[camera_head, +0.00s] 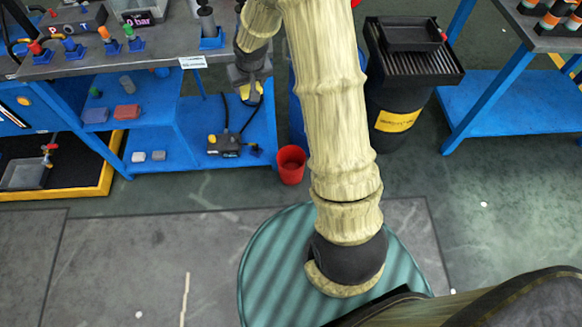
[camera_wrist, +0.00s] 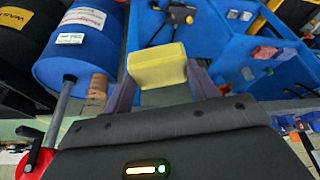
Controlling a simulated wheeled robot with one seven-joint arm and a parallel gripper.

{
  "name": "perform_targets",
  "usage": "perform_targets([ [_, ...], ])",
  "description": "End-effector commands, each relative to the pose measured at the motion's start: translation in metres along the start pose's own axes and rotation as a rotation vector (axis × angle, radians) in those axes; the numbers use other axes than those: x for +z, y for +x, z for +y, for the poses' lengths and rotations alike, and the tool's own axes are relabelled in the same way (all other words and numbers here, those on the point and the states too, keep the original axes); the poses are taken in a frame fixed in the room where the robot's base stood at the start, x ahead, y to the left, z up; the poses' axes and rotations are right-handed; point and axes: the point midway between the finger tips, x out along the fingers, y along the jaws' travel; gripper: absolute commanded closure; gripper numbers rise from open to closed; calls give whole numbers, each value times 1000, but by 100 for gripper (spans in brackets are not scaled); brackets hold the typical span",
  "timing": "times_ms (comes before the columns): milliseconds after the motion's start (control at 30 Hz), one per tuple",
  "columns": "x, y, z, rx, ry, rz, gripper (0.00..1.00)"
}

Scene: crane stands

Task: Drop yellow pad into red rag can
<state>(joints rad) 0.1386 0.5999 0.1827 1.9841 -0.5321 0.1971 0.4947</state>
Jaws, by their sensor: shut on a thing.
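The yellow pad (camera_wrist: 157,66) is held between the two fingers of my gripper (camera_wrist: 165,85) in the wrist view. In the head view the pad (camera_head: 251,92) shows below my gripper (camera_head: 249,84), in front of the blue bench's right end. My gripper is shut on the pad. The red rag can (camera_head: 291,165) stands upright on the floor, just right of the bench's lower shelf. In the head view it is lower and to the right of the gripper, apart from it. Its inside is in shadow. I cannot make out the can in the wrist view.
The blue bench (camera_head: 150,120) holds small blocks and a yellow-black device (camera_head: 226,145) on its shelves. A black bin with a yellow label (camera_head: 398,121) stands right of my arm. A blue drum (camera_wrist: 82,45) shows in the wrist view. A second bench (camera_head: 490,100) is at right.

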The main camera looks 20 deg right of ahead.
Motion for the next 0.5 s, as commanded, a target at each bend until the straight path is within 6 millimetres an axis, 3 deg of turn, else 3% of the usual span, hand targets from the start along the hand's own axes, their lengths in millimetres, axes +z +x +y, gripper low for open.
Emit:
perform_targets([
  [233,-1,-5,0,0,1,0,63],
  [500,-1,-28,-7,0,-3,-3,63],
])
